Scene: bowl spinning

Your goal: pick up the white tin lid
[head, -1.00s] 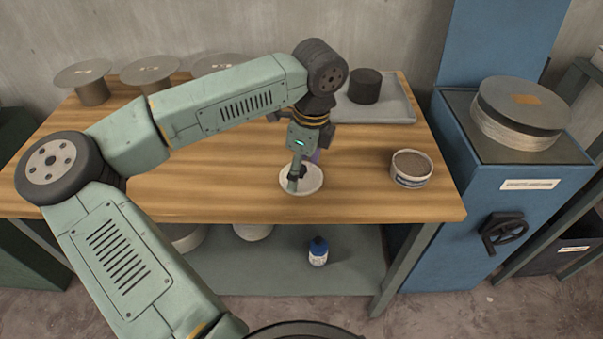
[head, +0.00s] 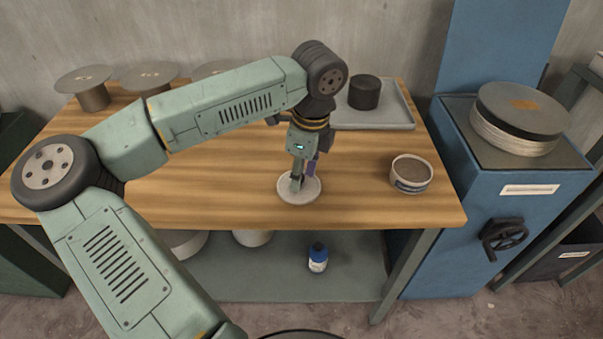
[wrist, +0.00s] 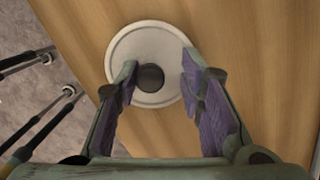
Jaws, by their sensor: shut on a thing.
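The white tin lid (head: 312,194) is a flat round disc near the front edge of the wooden table. In the wrist view the lid (wrist: 148,36) has a raised rim and a dark round knob (wrist: 150,77) in its middle. My gripper (head: 303,182) points down over the lid, with its fingertips at the lid's middle. In the wrist view the purple-padded fingers of my gripper (wrist: 160,72) stand on either side of the knob, the left one closest to it. The lid appears to rest on the table; any small gap beneath is not visible.
An open white tin (head: 411,175) with a blue label stands to the right. A grey tray (head: 385,118) with a black cylinder (head: 364,92) is behind. Several spools line the back left. The table's front edge (head: 400,225) is close to the lid. Wood between lid and tin is clear.

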